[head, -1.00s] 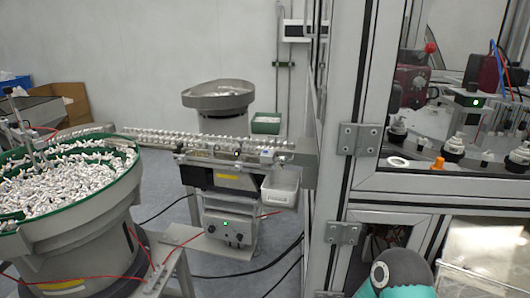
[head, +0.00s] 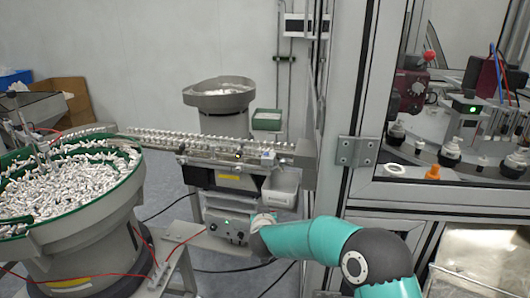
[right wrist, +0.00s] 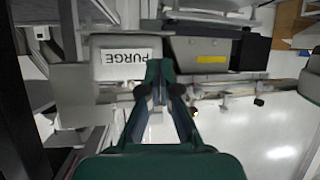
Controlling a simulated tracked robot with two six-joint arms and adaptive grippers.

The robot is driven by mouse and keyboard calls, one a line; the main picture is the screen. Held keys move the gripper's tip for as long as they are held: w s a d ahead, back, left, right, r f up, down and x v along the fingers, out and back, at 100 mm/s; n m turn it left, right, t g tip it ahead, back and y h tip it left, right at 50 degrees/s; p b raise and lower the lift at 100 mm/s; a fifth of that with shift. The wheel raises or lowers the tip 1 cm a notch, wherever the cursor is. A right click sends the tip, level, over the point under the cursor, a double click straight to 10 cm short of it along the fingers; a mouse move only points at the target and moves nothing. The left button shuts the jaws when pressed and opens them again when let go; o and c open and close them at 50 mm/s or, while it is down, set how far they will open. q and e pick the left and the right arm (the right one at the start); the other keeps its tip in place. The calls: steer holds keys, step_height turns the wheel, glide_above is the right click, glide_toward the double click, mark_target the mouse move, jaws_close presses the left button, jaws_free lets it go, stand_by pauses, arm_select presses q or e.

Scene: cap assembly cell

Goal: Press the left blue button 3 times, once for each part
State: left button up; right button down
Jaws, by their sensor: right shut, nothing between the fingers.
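My right arm, teal, reaches in from the bottom right of the head view. Its end is beside the grey control box (head: 226,228) under the feeder track. In the right wrist view my right gripper (right wrist: 160,80) is shut and empty, its fingertips together beside the PURGE bin. In the head view I cannot make out its fingers. The control box has a green light and small dark knobs. I cannot make out a blue button in either view. My left gripper is not in view.
A feeder track (head: 215,142) runs above the box, with a pale PURGE bin (right wrist: 88,72) hanging below it. A green-rimmed bowl (head: 120,195) full of white parts stands left. A metal-framed machine (head: 350,110) stands right. Red cables cross the lower left.

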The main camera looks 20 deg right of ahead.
steer(key=w+r+m+t+h+p, duration=0.1)
steer(key=w+r+m+h, duration=0.1)
steer(key=r, duration=1.9)
steer(key=shift+w+r+h, duration=0.2)
steer(key=shift+w+h, duration=0.2)
steer(key=shift+w, duration=0.25)
steer(key=shift+d, duration=0.1)
steer(key=p, duration=0.9)
glide_above(265, 158)
step_height(265, 158, down, 2)
steer(key=shift+s+d+f, duration=0.1)
steer(key=shift+f, duration=0.1)
steer(key=shift+f+b, duration=0.55)
steer(key=shift+f, duration=1.5)
